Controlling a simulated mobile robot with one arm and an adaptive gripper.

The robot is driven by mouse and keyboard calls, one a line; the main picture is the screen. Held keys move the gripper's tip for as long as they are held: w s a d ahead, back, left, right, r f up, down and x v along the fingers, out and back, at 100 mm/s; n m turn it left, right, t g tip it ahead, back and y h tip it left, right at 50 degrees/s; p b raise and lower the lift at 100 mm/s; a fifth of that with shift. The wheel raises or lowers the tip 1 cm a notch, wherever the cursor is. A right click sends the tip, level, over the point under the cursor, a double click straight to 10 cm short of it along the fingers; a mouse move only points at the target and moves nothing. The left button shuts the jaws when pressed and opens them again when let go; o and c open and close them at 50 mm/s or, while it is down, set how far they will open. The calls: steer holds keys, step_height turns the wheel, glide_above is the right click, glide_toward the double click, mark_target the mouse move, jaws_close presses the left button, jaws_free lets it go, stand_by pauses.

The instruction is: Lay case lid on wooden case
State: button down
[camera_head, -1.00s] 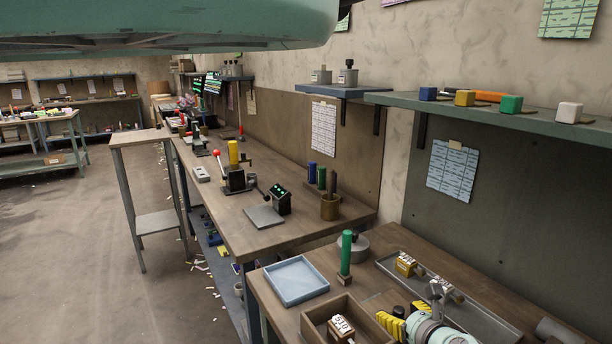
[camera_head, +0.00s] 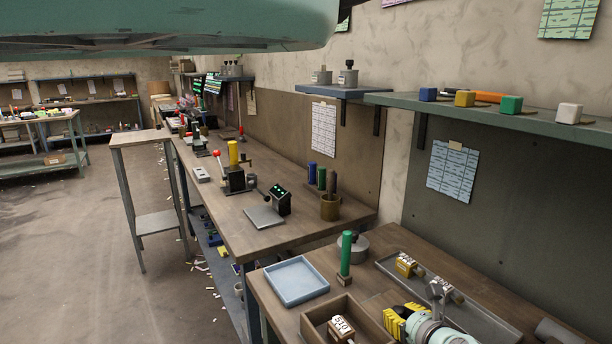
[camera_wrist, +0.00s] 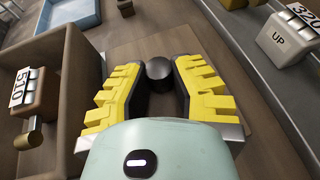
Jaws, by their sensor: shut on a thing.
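The wooden case (camera_head: 364,309) is an open brown box at the front of the near bench. It holds a block marked 510, which also shows in the wrist view (camera_wrist: 29,88). The case lid (camera_wrist: 170,30) looks like a flat brown panel with a dark round knob (camera_wrist: 158,68). It lies beside the case, to its right; I cannot tell whether it is lifted. My gripper (camera_wrist: 157,80) has its yellow-padded fingers on both sides of the knob and is shut on it. In the head view my gripper (camera_head: 402,316) hides part of the lid.
A blue tray (camera_head: 296,281) and a green cylinder on a small base (camera_head: 346,255) stand behind the case. A long grey tray (camera_head: 455,302) with numbered blocks lies on the right, close to my gripper. A round grey weight (camera_head: 352,247) stands near the back.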

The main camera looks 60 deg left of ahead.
mark_target(401, 313)
stand_by(0.4)
step_height(401, 313, up, 6)
steer(key=p, duration=0.5)
steer(key=shift+p, duration=0.3)
stand_by(0.4)
